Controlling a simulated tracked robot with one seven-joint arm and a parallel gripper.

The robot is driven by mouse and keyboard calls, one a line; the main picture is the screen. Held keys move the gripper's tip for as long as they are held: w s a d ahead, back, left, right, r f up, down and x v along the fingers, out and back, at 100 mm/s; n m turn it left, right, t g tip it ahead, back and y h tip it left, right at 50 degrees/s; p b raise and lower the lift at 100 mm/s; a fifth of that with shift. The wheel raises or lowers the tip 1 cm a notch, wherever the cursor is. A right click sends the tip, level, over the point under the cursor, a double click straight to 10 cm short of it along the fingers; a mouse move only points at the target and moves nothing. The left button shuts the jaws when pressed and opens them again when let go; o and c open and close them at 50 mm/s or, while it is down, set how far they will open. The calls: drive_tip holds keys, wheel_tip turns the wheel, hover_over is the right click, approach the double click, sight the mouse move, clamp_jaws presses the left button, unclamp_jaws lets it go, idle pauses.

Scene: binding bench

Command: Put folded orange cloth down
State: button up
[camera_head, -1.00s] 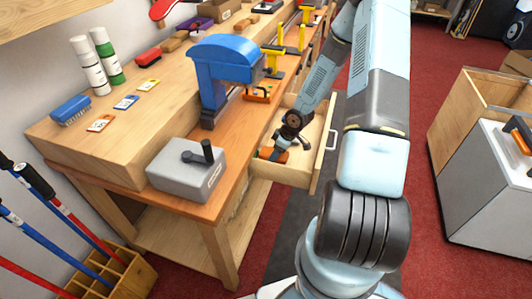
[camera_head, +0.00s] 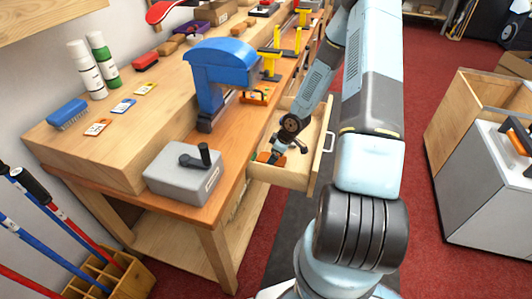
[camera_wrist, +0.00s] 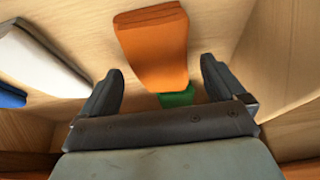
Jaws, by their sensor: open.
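The folded orange cloth (camera_wrist: 155,45) lies on the floor of an open wooden drawer (camera_wrist: 222,25). In the wrist view it sits between and beyond the fingertips of my gripper (camera_wrist: 162,72), with space on both sides. My gripper is open and holds nothing. In the head view my gripper (camera_head: 275,152) is low inside the drawer (camera_head: 313,135), and bits of orange cloth (camera_head: 264,157) show beside its fingers; the rest is hidden by them.
A green item (camera_wrist: 176,98) lies at the cloth's near end. A white item (camera_wrist: 38,62) and a blue one (camera_wrist: 10,97) lie left. The drawer walls are close around my gripper. A grey box (camera_head: 180,178) and blue press (camera_head: 222,70) stand on the bench.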

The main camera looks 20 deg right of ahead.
drive_tip(key=shift+d+r, duration=0.1)
drive_tip(key=shift+r, duration=0.65)
drive_tip(key=s+d+r+m+h, duration=0.2)
drive_tip(key=s+r, duration=0.2)
drive_tip(key=r, duration=0.8)
drive_tip(key=s+d+r+m+h, duration=0.2)
drive_tip(key=s+r, duration=0.2)
drive_tip(key=r, duration=0.7)
drive_tip(key=s+d+r+m+h, duration=0.2)
drive_tip(key=s+r+h, duration=0.15)
drive_tip(key=r, duration=0.85)
drive_tip(key=s+a+r+m+t+y, duration=0.1)
drive_tip(key=s+a+r+m+y, duration=0.1)
drive_tip(key=s+a+r, duration=0.3)
drive_tip(key=s+a+r+m+t+y, duration=0.2)
drive_tip(key=s+a+r, duration=0.3)
drive_tip(key=s+r, duration=0.3)
drive_tip(key=s, duration=0.3)
drive_tip(key=shift+s+a+r+m, duration=0.25)
drive_tip(key=shift+s+r+m, duration=0.15)
